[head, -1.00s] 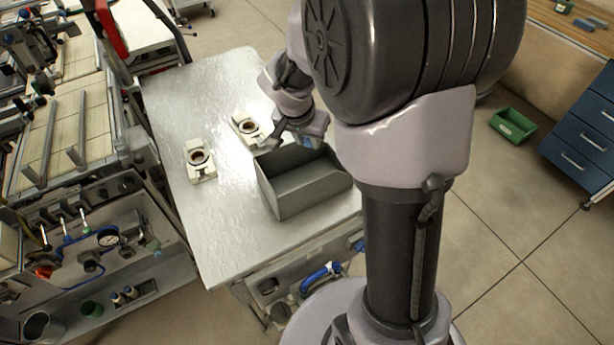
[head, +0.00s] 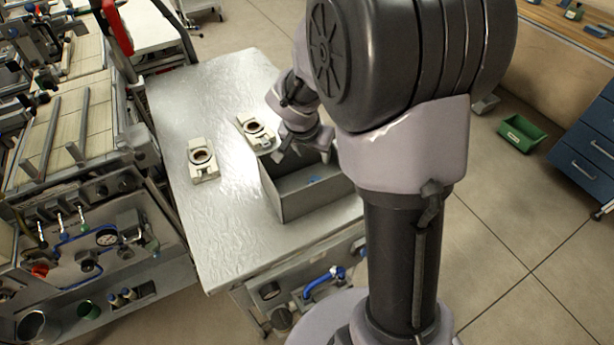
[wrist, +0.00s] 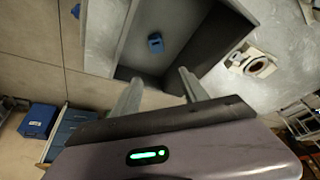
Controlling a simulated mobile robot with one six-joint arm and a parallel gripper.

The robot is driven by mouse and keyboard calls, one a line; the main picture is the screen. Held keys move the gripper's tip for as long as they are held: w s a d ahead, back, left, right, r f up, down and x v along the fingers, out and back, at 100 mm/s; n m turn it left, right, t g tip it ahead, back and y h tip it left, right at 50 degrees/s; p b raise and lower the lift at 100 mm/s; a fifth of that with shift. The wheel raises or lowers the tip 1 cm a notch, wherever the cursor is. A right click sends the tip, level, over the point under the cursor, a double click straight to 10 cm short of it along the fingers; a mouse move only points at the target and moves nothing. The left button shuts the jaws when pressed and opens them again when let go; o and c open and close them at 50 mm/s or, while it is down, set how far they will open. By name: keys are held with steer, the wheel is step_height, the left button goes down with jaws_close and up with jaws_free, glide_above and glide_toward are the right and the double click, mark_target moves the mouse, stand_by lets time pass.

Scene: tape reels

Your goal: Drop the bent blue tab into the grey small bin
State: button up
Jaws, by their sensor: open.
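The bent blue tab (wrist: 155,43) lies on the floor of the grey small bin (wrist: 125,30) in the wrist view. In the head view the tab (head: 314,179) shows as a small blue patch inside the bin (head: 283,197), which stands on the metal table. My gripper (wrist: 158,88) is open and empty, with its two fingers apart at the bin's edge. In the head view my gripper (head: 284,153) is above the bin's far side, and my arm hides part of the bin.
Two pale fixtures with round reels stand on the metal table (head: 225,235), one left of the bin (head: 203,172) and one behind it (head: 256,134). The table's front left is clear. A green bin (head: 520,134) lies on the floor at right, near blue drawers (head: 590,150).

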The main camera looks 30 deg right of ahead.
steer(key=p+v, duration=0.5)
steer(key=v, duration=1.2)
steer(key=shift+s, duration=0.15)
steer(key=shift+a+r, duration=0.1)
steer(key=s+a+n+t+y+b, duration=0.1)
steer(key=s+a+n+y+b, duration=0.1)
steer(key=s+a, duration=0.3)
steer(key=s+a+n+t+y+b, duration=0.2)
steer(key=s+a, duration=0.4)
steer(key=s, duration=0.6)
steer(key=shift+s+n+y, duration=0.15)
steer(key=shift+n+y, duration=0.55)
